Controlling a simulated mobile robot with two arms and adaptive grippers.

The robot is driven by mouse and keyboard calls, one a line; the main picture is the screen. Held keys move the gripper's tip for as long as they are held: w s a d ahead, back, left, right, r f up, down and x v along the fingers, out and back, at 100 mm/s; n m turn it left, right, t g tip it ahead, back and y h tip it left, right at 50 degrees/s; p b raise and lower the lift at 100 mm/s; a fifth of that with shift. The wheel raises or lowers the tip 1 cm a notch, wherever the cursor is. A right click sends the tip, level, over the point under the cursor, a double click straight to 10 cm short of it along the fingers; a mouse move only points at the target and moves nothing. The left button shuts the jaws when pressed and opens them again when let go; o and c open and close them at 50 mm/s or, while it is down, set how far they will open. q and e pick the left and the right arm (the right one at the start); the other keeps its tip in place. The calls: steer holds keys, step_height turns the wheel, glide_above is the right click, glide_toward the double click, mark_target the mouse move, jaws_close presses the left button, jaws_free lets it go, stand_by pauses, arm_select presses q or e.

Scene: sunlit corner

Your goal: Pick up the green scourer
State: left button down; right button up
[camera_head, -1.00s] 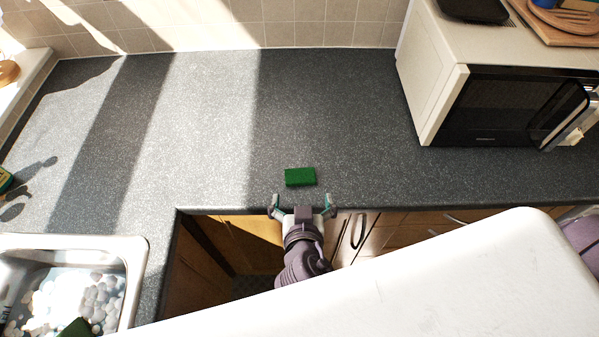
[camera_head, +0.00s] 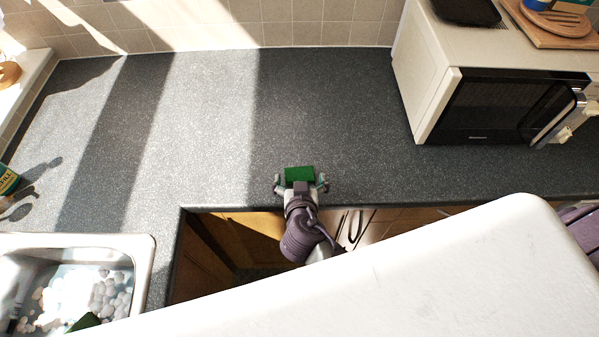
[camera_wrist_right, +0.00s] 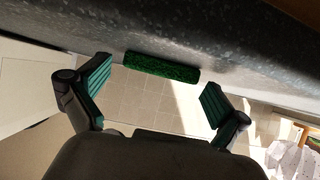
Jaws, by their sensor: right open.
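The green scourer (camera_head: 299,174) is a small flat block lying on the dark speckled countertop near its front edge. My right gripper (camera_head: 300,184) is open, its two fingers spread to the left and right of the scourer. In the right wrist view the scourer (camera_wrist_right: 162,67) shows between and just beyond the fingertips of the open gripper (camera_wrist_right: 152,88), with a gap on each side. It is not gripped. My left gripper is not in view.
A microwave (camera_head: 500,105) stands on the counter (camera_head: 330,110) at the right. A sink (camera_head: 140,260) with pebble-like things and a green item (camera_head: 84,322) is at lower left. The counter behind the scourer is clear up to the tiled wall (camera_head: 310,22).

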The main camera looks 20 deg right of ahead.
steer(key=c, duration=0.8)
steer(key=shift+o, duration=0.2)
